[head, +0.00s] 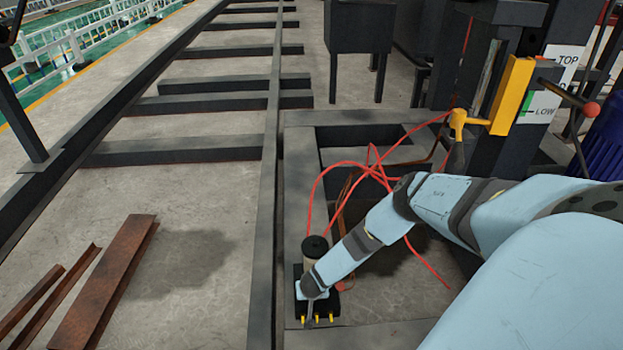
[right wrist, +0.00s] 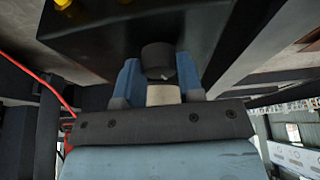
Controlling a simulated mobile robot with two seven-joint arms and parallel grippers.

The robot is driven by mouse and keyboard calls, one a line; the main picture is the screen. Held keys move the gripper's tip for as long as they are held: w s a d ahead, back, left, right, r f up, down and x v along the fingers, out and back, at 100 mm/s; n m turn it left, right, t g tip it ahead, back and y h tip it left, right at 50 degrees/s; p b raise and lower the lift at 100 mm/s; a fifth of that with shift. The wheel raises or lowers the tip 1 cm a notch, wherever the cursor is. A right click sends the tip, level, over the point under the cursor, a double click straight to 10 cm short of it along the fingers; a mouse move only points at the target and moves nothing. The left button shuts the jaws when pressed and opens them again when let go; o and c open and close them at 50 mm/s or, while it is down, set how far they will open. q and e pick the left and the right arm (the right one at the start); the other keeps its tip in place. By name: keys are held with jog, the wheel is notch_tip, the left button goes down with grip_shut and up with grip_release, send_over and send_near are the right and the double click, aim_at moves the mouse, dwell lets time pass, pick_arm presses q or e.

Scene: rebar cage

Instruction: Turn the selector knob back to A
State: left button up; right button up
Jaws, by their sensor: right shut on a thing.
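A black box (head: 333,300) with yellow fittings along its front sits low on the dark frame in the head view. Its dark underside or face (right wrist: 130,30) fills the upper part of the right wrist view. My right gripper (head: 313,287) reaches down to this box from the right. In the wrist view its two blue fingers stand on either side of a dark round knob (right wrist: 157,58), which has a small pale mark, and they are shut on it. A pale cylinder (right wrist: 163,95) shows between the fingers. The knob's lettering is not visible. My left gripper is not in view.
A cylinder with a black cap (head: 315,247) stands just behind the gripper. Red hoses (head: 368,168) loop over the frame beside my right arm. A yellow lever bracket (head: 511,95) stands at upper right. Rusty steel angles (head: 110,285) lie on the floor at left.

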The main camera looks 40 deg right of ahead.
jog(key=o, duration=0.9)
jog(key=p+v, duration=0.4)
jog(key=v, duration=1)
jog(key=shift+p, duration=0.3)
jog(key=shift+w+f, duration=0.1)
